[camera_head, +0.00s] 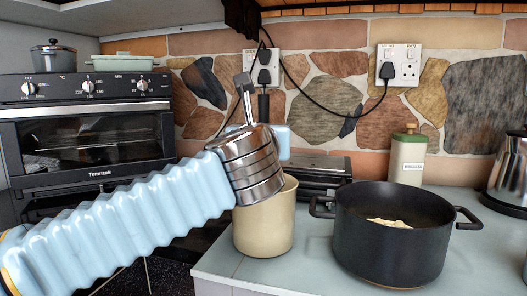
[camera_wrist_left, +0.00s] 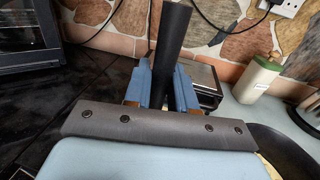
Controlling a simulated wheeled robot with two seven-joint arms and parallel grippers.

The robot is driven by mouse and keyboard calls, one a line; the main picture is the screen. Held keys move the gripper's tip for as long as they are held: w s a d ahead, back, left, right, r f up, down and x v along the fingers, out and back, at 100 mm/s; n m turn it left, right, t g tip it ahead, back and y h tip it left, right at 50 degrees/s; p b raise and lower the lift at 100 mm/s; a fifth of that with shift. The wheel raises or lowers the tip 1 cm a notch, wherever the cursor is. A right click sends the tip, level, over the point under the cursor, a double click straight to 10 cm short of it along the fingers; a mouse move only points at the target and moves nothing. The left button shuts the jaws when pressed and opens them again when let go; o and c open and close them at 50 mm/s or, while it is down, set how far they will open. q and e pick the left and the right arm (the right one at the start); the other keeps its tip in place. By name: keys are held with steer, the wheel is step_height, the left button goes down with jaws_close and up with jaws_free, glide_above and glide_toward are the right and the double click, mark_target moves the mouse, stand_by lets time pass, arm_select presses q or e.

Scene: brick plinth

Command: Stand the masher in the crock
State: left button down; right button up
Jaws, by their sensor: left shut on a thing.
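The cream crock (camera_head: 264,228) stands on the pale worktop, left of the black pot. My left gripper (camera_head: 281,141) is above the crock, mostly hidden behind its own metal wrist. In the left wrist view, the blue fingers of this gripper (camera_wrist_left: 164,88) are shut on the dark upright handle of the masher (camera_wrist_left: 173,34). The top of the masher handle (camera_head: 263,106) shows above the wrist in the head view. The masher's lower end is hidden, so I cannot tell whether it is inside the crock. My right gripper is not in view.
A black two-handled pot (camera_head: 392,250) with pale food stands right of the crock. Behind are a dark appliance (camera_head: 322,165), a green-lidded canister (camera_head: 408,158) and a kettle (camera_head: 508,172). An oven (camera_head: 90,130) is at left. A cable hangs from the wall sockets.

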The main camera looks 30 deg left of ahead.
arm_select(q)
step_height(320, 180, down, 2)
steer(key=shift+f, duration=0.1)
steer(key=c, duration=0.9)
jaws_free()
steer(key=b+v, duration=0.1)
steer(key=v, duration=1.1)
